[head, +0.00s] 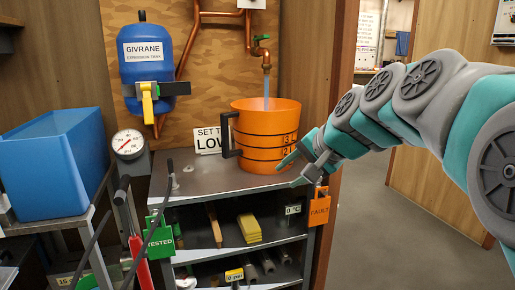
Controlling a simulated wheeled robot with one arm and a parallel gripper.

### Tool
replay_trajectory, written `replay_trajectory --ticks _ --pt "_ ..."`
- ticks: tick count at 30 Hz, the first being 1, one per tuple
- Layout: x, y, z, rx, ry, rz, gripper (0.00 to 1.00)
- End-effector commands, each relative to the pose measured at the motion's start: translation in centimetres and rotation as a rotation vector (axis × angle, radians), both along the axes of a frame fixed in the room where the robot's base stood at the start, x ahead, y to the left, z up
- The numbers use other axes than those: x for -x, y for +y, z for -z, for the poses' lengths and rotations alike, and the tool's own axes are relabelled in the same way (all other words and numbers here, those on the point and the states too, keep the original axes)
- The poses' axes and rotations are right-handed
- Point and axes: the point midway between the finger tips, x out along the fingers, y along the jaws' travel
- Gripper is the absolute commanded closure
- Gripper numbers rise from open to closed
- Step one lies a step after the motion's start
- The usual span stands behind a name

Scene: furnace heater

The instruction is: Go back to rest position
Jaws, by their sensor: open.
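My gripper (290,172) is open and empty. It is in front of the right side of an orange measuring jug (255,123), and in the picture its fingertips overlap the jug's lower edge. I cannot tell whether they touch it. My teal and grey arm reaches in from the right edge. The jug stands upright on the grey top of a shelf unit (205,178), with its dark handle to the left. A copper tap (265,53) is above the jug, and a bluish stream runs from it into the jug.
A white sign (211,140), partly hidden, stands behind the jug's handle. An orange FAULT tag (319,208) hangs at the shelf's right corner. A blue bin (52,165) and a gauge (128,144) are at left. Open floor (400,235) lies to the right.

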Motion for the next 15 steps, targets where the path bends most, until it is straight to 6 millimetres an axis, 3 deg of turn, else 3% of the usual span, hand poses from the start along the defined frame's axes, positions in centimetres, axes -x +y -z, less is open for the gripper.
replay_trajectory --ticks 3,9,15 --pt "5.7 0.0 6.0 0.137 0.121 -0.103 0.55" --pt "16.3 -1.8 14.8 0.351 0.325 -0.296 0.55" --pt "26.7 -4.9 21.0 0.516 0.519 -0.491 0.55"
